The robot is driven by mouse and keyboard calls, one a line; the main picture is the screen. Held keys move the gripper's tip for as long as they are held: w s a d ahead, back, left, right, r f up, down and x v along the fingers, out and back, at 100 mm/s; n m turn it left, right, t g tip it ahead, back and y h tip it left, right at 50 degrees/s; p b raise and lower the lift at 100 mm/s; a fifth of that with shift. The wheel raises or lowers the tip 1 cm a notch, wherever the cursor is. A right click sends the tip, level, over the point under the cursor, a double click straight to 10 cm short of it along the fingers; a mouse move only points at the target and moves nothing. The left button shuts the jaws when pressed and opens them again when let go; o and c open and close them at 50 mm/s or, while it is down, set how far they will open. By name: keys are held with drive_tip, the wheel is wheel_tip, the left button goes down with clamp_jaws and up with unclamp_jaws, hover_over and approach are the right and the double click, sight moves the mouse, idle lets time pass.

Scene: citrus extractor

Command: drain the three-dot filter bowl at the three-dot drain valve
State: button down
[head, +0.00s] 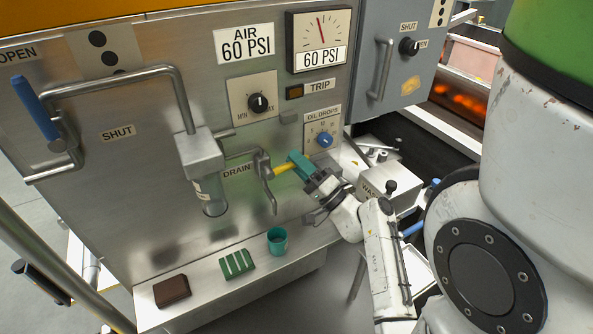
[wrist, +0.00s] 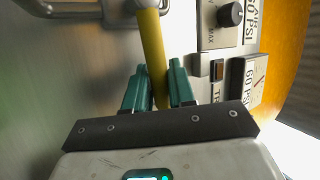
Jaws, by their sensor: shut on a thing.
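The filter bowl (head: 213,195) is a clear cup under a grey metal head on the panel, left of centre in the head view. Right of it, beside the DRAIN label, is the drain valve (head: 264,168), with a yellow lever (head: 284,168) pointing right. My gripper (head: 297,164) has teal fingers shut on the yellow lever's end. In the wrist view the yellow lever (wrist: 152,50) runs between the teal fingers (wrist: 160,90). The liquid level in the bowl is too small to tell.
A teal cup (head: 277,241), a green ribbed block (head: 237,263) and a brown block (head: 172,291) stand on the ledge below. A blue-handled lever (head: 36,108) is at the left. Knobs and a gauge (head: 319,38) are above; a WASTE box (head: 388,187) is at the right.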

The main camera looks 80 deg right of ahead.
drive_tip(key=shift+f+m+h+b, duration=0.45)
drive_tip(key=shift+m+h+b, duration=0.15)
drive_tip(key=shift+m, duration=0.5)
drive_tip(key=c, duration=1)
unclamp_jaws()
drive_tip(key=shift+c, duration=0.2)
drive_tip(key=b+v, duration=0.1)
drive_tip(key=v, duration=1)
drive_tip(key=shift+b, duration=0.3)
drive_tip(key=shift+w+a+r, duration=0.1)
